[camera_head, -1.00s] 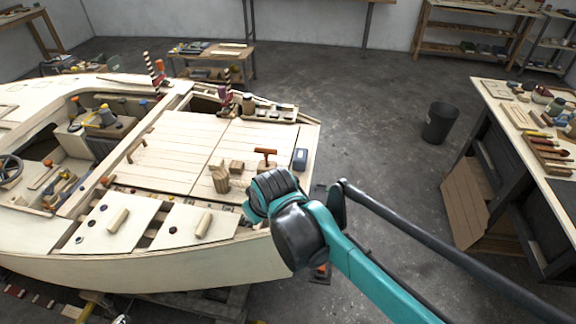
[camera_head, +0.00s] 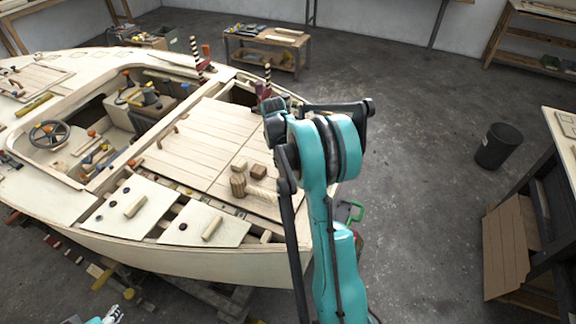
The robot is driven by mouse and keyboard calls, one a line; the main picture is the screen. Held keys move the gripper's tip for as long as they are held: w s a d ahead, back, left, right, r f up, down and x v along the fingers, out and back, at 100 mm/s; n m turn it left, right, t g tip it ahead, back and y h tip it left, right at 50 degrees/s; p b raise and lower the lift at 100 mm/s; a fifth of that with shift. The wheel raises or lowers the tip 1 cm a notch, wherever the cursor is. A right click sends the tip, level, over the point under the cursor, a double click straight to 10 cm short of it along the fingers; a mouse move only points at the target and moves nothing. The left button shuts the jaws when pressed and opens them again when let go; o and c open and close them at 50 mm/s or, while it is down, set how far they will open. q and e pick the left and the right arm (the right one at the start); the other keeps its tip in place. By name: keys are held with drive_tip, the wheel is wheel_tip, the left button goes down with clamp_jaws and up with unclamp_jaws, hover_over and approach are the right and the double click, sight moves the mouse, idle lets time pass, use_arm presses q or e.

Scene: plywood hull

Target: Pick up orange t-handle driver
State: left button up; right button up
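The orange T-handle driver is not visible now; my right arm (camera_head: 325,165) covers the right end of the plank deck (camera_head: 205,140), where the driver stood in the earlier frame. The arm rises from the bottom of the picture, a teal link with black joints, and its upper end stands in front of the boat's right side. No fingers show on it, so I cannot see the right gripper or whether it holds anything.
The plywood boat hull (camera_head: 180,262) fills the left. A wooden cylinder (camera_head: 238,186) and small block (camera_head: 258,172) stand on its deck. A black bin (camera_head: 498,147) stands on open floor. A workbench (camera_head: 562,130) is at right, a low table (camera_head: 268,45) behind.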

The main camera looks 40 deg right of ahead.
sight(285, 173)
drive_tip(key=f+b, duration=0.1)
drive_tip(key=f, duration=0.2)
drive_tip(key=d+f+b, duration=0.1)
drive_tip(key=f, duration=0.2)
drive_tip(key=shift+w+d, duration=0.15)
drive_tip(key=shift+r, duration=0.15)
clamp_jaws()
